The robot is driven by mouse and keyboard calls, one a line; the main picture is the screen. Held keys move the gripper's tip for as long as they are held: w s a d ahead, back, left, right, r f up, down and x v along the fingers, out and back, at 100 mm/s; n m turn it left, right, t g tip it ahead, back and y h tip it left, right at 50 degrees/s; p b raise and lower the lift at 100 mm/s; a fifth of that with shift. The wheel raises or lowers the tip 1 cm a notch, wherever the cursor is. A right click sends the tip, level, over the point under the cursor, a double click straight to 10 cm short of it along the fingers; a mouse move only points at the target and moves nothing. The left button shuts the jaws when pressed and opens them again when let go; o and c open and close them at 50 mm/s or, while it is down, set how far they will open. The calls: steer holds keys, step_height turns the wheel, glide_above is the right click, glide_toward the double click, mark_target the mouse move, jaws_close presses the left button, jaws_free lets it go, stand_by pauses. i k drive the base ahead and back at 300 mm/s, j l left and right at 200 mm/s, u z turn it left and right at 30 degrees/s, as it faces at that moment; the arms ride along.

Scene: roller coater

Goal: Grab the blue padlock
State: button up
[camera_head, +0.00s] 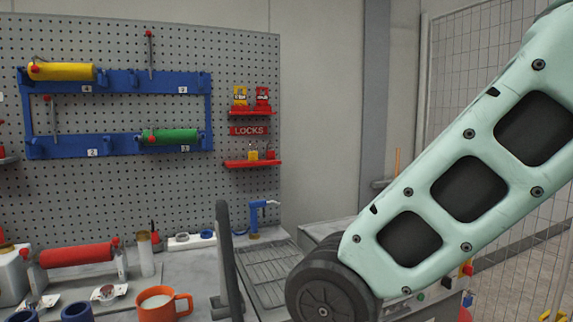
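I cannot make out a blue padlock in the head view. A red LOCKS sign (249,131) hangs on the pegboard. Above it, a red shelf (252,113) holds a yellow lock (240,97) and a red lock (262,99). Below it, a lower red shelf (250,164) holds a small brass-yellow padlock (253,152) and a reddish item (271,152). My mint-green arm crosses the right side and ends in a dark round joint at the bottom. My gripper cannot be identified in this view.
A blue rack (120,82) holds yellow and green rollers. On the bench are a red roller (76,256), an orange mug (163,304), a metal tray (266,270) and a blue tool (258,214). A dark upright bar (229,262) stands left of the tray.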

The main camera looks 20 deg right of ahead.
mark_target(467, 302)
steer(key=z, duration=1.6)
steer(key=i+j+z, duration=0.25)
steer(key=i, duration=0.25)
steer(key=i+j+z, duration=0.25)
steer(key=i, duration=0.2)
steer(key=i+j+z, duration=0.25)
steer(key=i, duration=0.2)
